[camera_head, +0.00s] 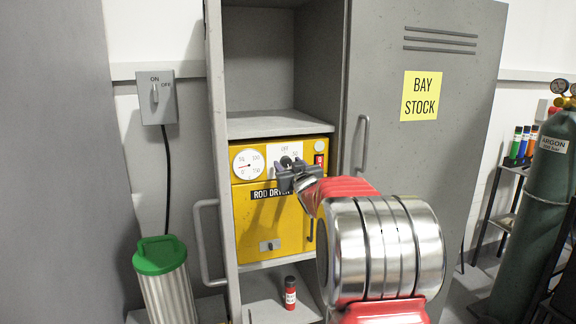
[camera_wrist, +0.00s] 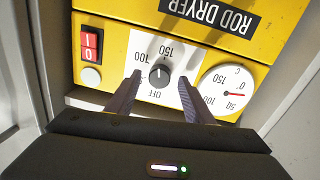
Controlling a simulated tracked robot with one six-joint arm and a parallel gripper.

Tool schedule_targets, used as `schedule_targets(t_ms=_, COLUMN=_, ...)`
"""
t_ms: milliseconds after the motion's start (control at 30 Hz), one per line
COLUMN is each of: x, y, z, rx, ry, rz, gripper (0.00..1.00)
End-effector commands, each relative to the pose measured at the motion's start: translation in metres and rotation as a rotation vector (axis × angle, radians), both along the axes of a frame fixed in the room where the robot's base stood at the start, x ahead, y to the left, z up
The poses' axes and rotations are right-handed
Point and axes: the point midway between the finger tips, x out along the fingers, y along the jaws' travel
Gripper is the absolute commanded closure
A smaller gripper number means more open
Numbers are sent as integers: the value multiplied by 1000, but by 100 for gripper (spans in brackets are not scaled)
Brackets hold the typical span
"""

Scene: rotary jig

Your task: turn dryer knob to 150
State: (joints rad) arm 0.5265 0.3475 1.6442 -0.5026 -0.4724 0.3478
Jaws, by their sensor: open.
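The yellow rod dryer (camera_head: 256,220) stands on a shelf in the open grey cabinet. Its dark round knob (camera_wrist: 159,76) sits on a white plate marked OFF, 100 and 150, which appears upside down in the wrist view. I cannot clearly tell where the knob's pointer stands. In the head view the knob (camera_head: 286,161) is partly covered by my gripper (camera_head: 297,176). In the wrist view my gripper (camera_wrist: 160,84) is open, with one finger on each side of the knob; no contact is visible.
A round gauge (camera_wrist: 228,91) and a red rocker switch (camera_wrist: 91,43) flank the knob plate. A red bottle (camera_head: 290,293) is on the lower shelf. A green-lidded canister (camera_head: 160,256) stands at left.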

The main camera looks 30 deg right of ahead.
Motion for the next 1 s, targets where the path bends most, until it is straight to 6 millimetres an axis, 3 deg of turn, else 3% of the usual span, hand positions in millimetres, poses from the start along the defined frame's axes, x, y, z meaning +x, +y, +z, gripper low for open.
schedule_targets(t_ms=433, x=9, y=-3, z=0, rx=0, ry=0, rz=0, gripper=52)
schedule_targets(t_ms=1000, x=9, y=-3, z=0, rx=0, ry=0, rz=-1, gripper=92)
